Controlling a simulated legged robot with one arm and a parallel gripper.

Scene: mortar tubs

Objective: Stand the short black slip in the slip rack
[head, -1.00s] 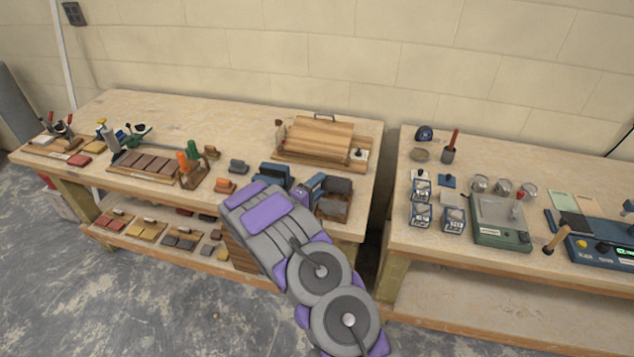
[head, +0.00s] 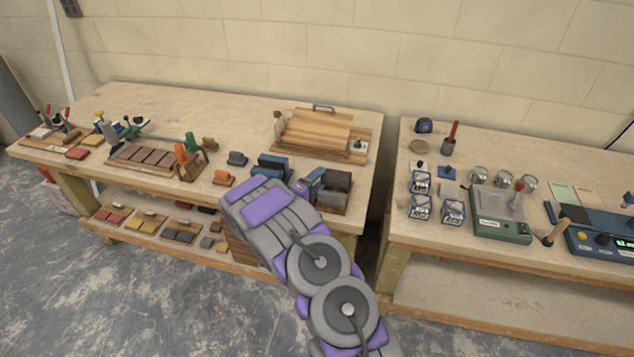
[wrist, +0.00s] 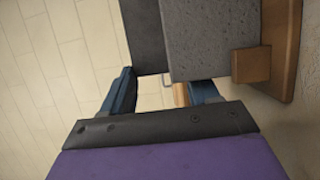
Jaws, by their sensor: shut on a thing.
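My gripper (head: 312,184) is at the front right of the left bench, beside a low wooden holder with dark blocks, which I take for the slip rack (head: 337,210). In the wrist view its two blue fingers (wrist: 162,92) are closed around the edge of a black slab, the short black slip (wrist: 145,35). A speckled grey block (wrist: 207,40) lies beside the slip and overlaps the right finger. The rack's brown wood (wrist: 284,50) shows at the right. I cannot tell whether the slip touches the rack.
Several tools and stones fill the bench's left part. A gap separates it from the right bench (head: 400,225), which holds tins and a scale.

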